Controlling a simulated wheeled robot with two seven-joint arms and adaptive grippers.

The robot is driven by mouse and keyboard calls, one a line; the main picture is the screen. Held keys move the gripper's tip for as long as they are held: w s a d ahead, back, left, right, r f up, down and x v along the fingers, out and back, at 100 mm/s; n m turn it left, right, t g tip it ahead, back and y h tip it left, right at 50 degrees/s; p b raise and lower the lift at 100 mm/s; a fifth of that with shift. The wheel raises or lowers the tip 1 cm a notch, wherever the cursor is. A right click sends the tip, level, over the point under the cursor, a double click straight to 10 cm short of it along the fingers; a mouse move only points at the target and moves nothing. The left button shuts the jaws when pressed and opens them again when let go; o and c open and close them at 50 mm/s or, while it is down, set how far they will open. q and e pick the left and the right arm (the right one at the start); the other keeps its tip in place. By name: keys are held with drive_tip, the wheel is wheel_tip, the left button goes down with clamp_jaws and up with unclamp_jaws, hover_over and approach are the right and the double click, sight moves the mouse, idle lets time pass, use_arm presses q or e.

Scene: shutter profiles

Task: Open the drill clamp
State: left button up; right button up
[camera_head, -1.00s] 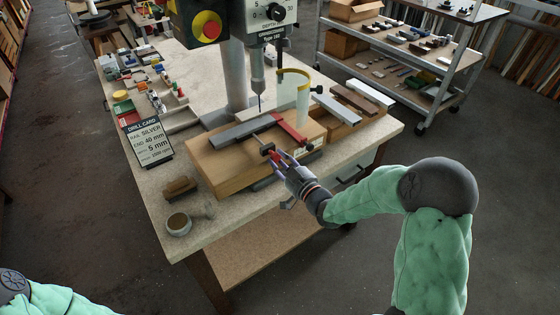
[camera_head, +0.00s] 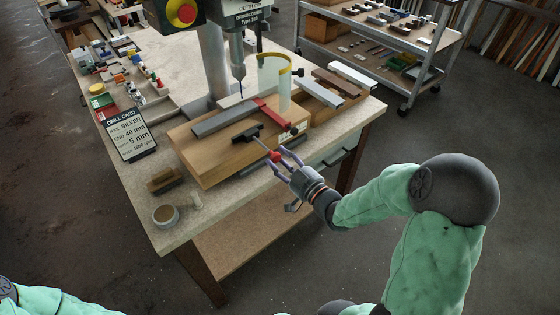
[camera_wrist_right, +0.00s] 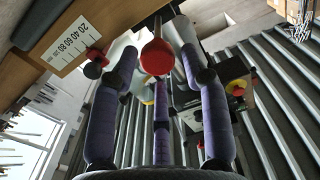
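The drill clamp (camera_head: 260,143) is at the front edge of the wooden block under the drill. It has a black crosspiece, a thin pale rod and a red ball knob (camera_head: 274,156). The rod points toward the front right. My right gripper (camera_head: 286,160) is at the knob, its purple fingers spread around it. In the right wrist view the red knob (camera_wrist_right: 157,57) sits between the fingertips, and the fingers look apart from it. A grey profile (camera_head: 224,121) lies on the block, beside a red bar (camera_head: 272,115). My left gripper is out of view.
The drill bit (camera_head: 240,86) hangs above the block. A drill card (camera_head: 130,132), a brush (camera_head: 165,181) and a round tin (camera_head: 166,215) are to the left. The floor right of the bench is open.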

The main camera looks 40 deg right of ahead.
drive_tip(key=shift+s, duration=0.1)
drive_tip(key=shift+f, duration=0.1)
drive_tip(key=s, duration=1.1)
drive_tip(key=shift+s+d, duration=0.4)
drive_tip(key=shift+d, duration=0.05)
idle(0.4)
